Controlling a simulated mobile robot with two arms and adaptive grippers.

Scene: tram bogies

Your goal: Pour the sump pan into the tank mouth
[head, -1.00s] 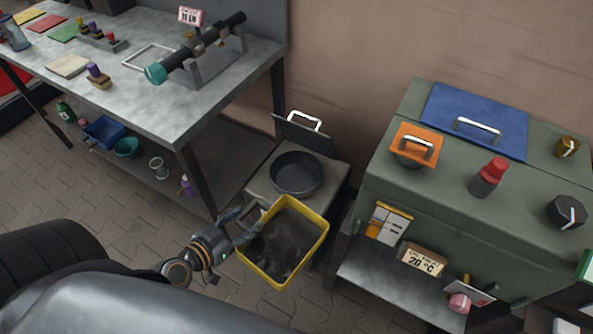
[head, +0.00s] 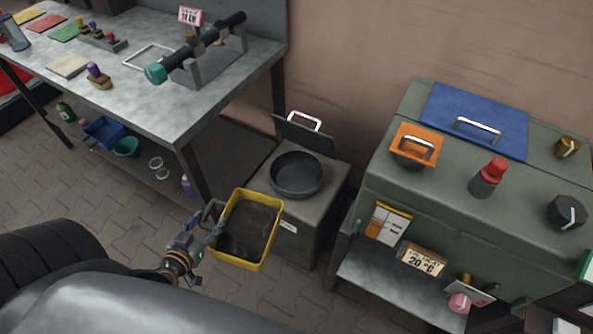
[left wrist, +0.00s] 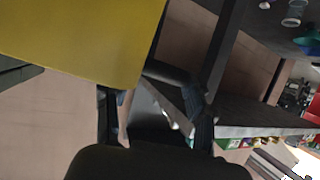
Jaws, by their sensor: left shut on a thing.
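The yellow sump pan (head: 267,255) is held in the air in front of the tank, with dark contents (head: 248,232) inside. My left gripper (head: 213,226) is shut on the handle at the pan's left side. In the left wrist view the pan's yellow wall (left wrist: 75,40) fills the upper left, and my left gripper (left wrist: 155,105) has a dark handle bar between its fingers. The tank (head: 310,222) is a grey box. Its round dark mouth (head: 297,175) is open on top, to the upper right of the pan. My right gripper is out of view.
The tank's lid (head: 305,135) stands raised behind the mouth. A metal workbench (head: 150,110) with a lower shelf is at the left. A green cabinet (head: 380,190) with a low metal shelf (head: 385,285) stands close on the right. Paved floor (head: 120,225) is clear at left.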

